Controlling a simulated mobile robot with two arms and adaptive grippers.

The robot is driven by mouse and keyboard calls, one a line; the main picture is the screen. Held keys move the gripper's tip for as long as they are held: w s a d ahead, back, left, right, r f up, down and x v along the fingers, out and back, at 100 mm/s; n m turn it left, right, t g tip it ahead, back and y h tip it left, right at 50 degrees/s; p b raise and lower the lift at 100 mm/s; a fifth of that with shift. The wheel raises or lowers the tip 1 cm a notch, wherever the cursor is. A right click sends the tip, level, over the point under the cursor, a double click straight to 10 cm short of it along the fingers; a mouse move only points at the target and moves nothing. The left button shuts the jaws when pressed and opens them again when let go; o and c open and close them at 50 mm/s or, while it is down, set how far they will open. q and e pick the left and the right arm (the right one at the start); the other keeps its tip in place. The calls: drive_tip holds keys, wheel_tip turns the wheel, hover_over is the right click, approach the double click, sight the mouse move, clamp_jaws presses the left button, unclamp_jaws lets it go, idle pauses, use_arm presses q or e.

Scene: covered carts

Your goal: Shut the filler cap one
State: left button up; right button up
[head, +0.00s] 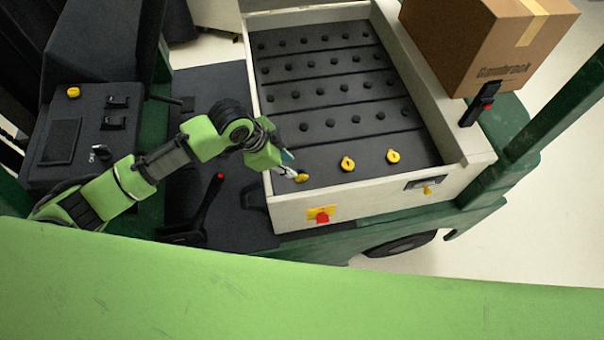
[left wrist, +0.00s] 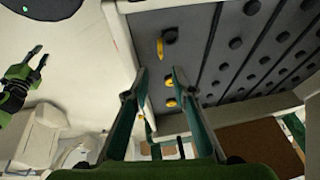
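Three yellow filler caps line the front row of the black battery top. In the left wrist view this cap (left wrist: 160,48) looks raised on edge beside a dark round opening (left wrist: 169,36). The middle cap (head: 347,163) and right cap (head: 393,156) look seated flat. My left gripper's fingers (left wrist: 160,72) are apart with nothing between them. Whether a finger touches the cap is unclear. My right gripper (left wrist: 22,78) shows at the left of the left wrist view, fingers apart and empty.
The pale battery case (head: 292,209) has a raised rim and a red-yellow switch (head: 320,214) on its front. A cardboard box (head: 480,45) stands at the back right. A black lever with a red tip (head: 208,200) stands below my left arm.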

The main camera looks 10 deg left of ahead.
sight(302, 175)
use_arm(q)
drive_tip(key=b+x, duration=0.7)
drive_tip(key=x, duration=0.2)
drive_tip(key=shift+w+f+b, duration=0.1)
drive_tip(key=shift+f+b, duration=0.2)
drive_tip(key=shift+b, duration=0.05)
drive_tip(key=shift+w+d+f+b, duration=0.25)
drive_tip(key=shift+d+f+b, duration=0.1)
drive_tip(key=shift+f+b, duration=0.35)
drive_tip(key=shift+r, duration=0.1)
clamp_jaws()
